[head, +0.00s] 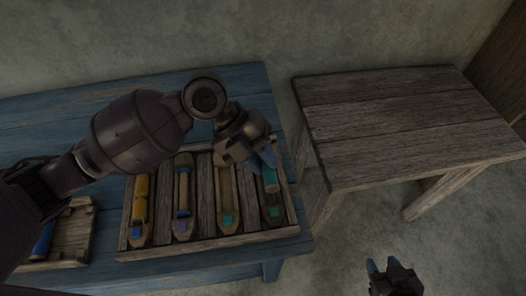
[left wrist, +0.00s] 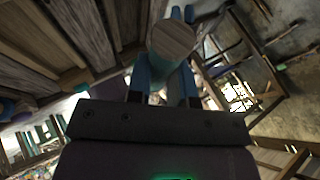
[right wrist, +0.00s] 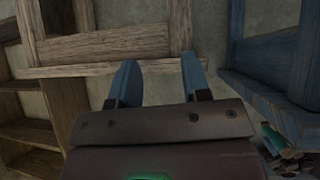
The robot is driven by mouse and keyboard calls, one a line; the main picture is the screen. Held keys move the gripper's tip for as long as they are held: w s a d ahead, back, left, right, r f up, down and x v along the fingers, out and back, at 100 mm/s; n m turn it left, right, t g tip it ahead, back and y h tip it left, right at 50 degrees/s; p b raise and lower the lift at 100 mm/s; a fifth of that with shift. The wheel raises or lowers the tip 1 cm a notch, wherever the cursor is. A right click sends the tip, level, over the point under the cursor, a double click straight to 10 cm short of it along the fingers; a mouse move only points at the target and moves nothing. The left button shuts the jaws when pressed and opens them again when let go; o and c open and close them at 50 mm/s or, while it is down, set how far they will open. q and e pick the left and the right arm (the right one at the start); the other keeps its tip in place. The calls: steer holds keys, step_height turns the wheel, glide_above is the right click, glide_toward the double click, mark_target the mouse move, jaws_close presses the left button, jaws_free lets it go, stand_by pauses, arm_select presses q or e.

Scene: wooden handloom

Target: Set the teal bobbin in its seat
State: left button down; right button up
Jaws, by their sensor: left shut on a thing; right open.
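The teal bobbin (head: 270,180) is held by my left gripper (head: 264,160) over the rightmost shuttle (head: 272,212), which bears a green square. The bobbin is tilted; I cannot tell whether it touches the shuttle. In the left wrist view, its round wooden end (left wrist: 174,40) shows between the blue fingers (left wrist: 163,85). The neighbouring shuttle (head: 226,190) has a teal square and its hollow looks empty. My gripper partly hides the upper ends of both shuttles. My right gripper (head: 392,268) is open and empty, low over the floor; its spread fingers show in the right wrist view (right wrist: 157,82).
The shuttles lie in a wooden tray (head: 205,246) on a blue table (head: 60,110). A yellow bobbin (head: 140,200) sits in the leftmost shuttle. A smaller tray (head: 72,235) with a blue bobbin (head: 42,240) is at left. A bare wooden table (head: 400,120) stands at right.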

mark_target(263, 181)
arm_select(q)
step_height(263, 181, down, 4)
steer(key=shift+r+b, duration=0.2)
steer(key=shift+b, duration=0.45)
steer(key=shift+f+b, duration=0.4)
steer(key=shift+f, duration=0.45)
